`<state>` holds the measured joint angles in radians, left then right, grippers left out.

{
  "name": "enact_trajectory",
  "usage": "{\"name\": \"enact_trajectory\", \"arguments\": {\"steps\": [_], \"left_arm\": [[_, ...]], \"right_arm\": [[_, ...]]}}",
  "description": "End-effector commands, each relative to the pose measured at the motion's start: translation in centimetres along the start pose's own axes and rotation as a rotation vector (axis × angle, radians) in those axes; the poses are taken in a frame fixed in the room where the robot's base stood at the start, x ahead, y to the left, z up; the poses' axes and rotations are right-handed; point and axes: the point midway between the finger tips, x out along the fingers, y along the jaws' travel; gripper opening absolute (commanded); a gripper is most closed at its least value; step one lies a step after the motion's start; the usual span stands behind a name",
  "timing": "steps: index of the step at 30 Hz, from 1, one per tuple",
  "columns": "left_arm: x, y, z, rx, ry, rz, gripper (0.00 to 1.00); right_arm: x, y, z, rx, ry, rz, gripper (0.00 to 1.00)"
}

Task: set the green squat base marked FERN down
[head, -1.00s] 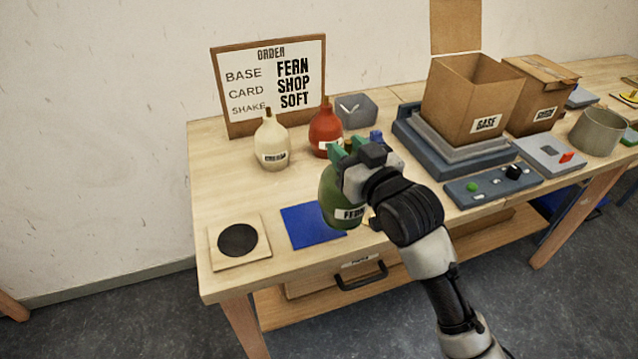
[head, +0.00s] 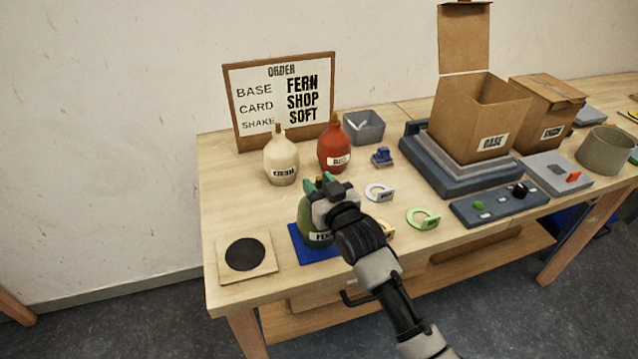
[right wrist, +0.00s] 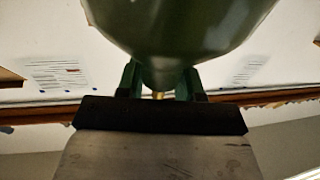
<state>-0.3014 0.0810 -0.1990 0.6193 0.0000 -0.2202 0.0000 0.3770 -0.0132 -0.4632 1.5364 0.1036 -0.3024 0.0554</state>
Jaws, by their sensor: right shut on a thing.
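The green squat base marked FERN (head: 309,226) is upright at the blue mat (head: 301,250) in the head view. My right gripper (head: 320,186) is shut on its top from above. In the right wrist view the green base (right wrist: 185,25) fills the top middle, with my gripper's green fingers (right wrist: 160,82) on either side of its narrow end. I cannot tell whether its underside touches the mat, since the base and my arm hide much of it. My left gripper is not in view.
A cream bottle-shaped base (head: 281,160) and a red one (head: 334,149) stand behind. A wooden square with a black disc (head: 245,254) lies left of the mat. Rings (head: 423,219) lie to the right, near the control panel (head: 500,204) and an open box (head: 475,112).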

Motion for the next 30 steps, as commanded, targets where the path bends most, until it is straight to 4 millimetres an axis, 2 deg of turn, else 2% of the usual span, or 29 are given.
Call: {"name": "enact_trajectory", "arguments": {"steps": [12,13,18,28,30], "left_arm": [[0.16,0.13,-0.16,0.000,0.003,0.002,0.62],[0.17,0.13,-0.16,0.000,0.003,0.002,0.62],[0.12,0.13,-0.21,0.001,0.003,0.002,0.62],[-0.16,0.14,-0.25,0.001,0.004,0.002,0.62],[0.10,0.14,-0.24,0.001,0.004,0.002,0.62]], "right_arm": [[0.01,0.00,0.22,0.000,0.008,0.000,0.00],[-0.03,0.01,0.58,0.000,0.000,0.000,0.38],[-0.03,0.02,0.51,0.000,0.000,0.000,0.62],[-0.04,0.02,-0.02,0.000,0.002,0.000,0.62],[-0.66,0.05,0.35,0.001,0.000,0.001,0.62]]}}
